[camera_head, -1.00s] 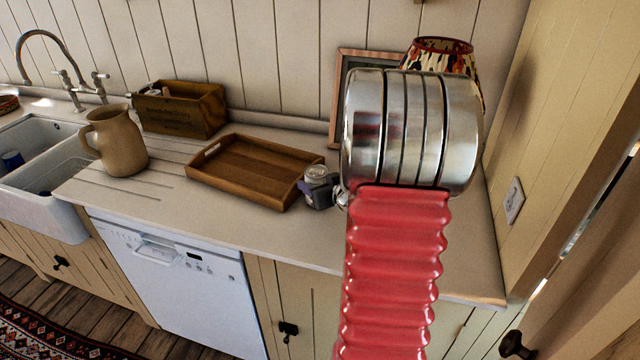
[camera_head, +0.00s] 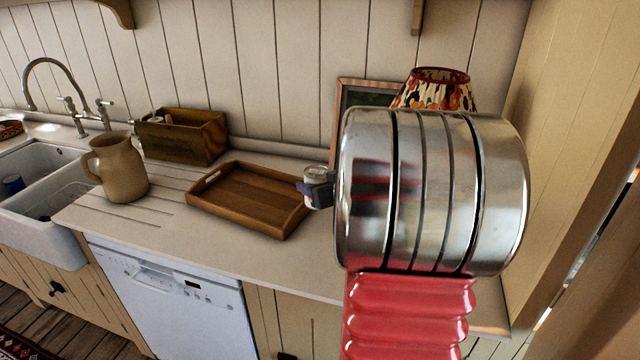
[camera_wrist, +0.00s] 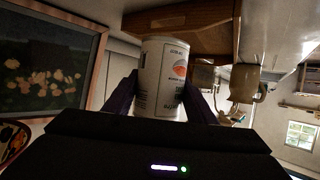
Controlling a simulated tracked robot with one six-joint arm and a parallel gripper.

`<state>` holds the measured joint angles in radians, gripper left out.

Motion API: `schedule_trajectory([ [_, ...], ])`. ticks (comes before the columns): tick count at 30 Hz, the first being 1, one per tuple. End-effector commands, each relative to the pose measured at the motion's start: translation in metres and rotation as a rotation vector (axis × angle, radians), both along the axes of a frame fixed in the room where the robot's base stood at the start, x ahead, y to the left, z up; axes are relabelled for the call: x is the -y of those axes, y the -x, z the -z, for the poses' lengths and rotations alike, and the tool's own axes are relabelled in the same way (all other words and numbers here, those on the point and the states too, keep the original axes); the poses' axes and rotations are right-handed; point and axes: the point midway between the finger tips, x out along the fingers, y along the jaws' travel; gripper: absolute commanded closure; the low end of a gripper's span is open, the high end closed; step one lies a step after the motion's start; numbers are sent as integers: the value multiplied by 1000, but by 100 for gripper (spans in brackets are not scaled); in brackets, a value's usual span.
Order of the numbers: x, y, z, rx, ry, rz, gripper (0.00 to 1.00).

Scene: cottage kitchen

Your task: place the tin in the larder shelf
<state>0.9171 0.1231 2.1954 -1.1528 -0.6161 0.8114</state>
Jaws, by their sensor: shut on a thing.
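The tin (camera_wrist: 163,82) is a small white cylinder with printed lettering and an orange mark. It stands between the two dark fingers of my gripper (camera_wrist: 158,98), which is shut on it. In the head view the tin (camera_head: 313,173) shows small at the right end of the wooden tray, with my gripper (camera_head: 318,193) around it. It looks raised above the worktop. My arm hides part of the area to its right. I cannot make out a larder shelf in either view.
The wooden tray (camera_head: 240,197) lies on the worktop (camera_head: 290,262) beside the tin. A jug (camera_head: 118,168), a wooden box (camera_head: 185,137) and the sink (camera_head: 40,215) are further left. A framed picture (camera_head: 368,95) and a patterned lampshade (camera_head: 438,88) stand behind my arm.

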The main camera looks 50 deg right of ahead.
Motion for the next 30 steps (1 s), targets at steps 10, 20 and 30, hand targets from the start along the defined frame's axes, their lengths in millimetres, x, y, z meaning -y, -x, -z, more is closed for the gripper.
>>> schedule_trajectory([
  [10,0,0,-1,2,1,0,87],
  [20,-5,-5,0,2,1,-8,87],
  [30,-60,-49,7,1,0,-72,87],
])
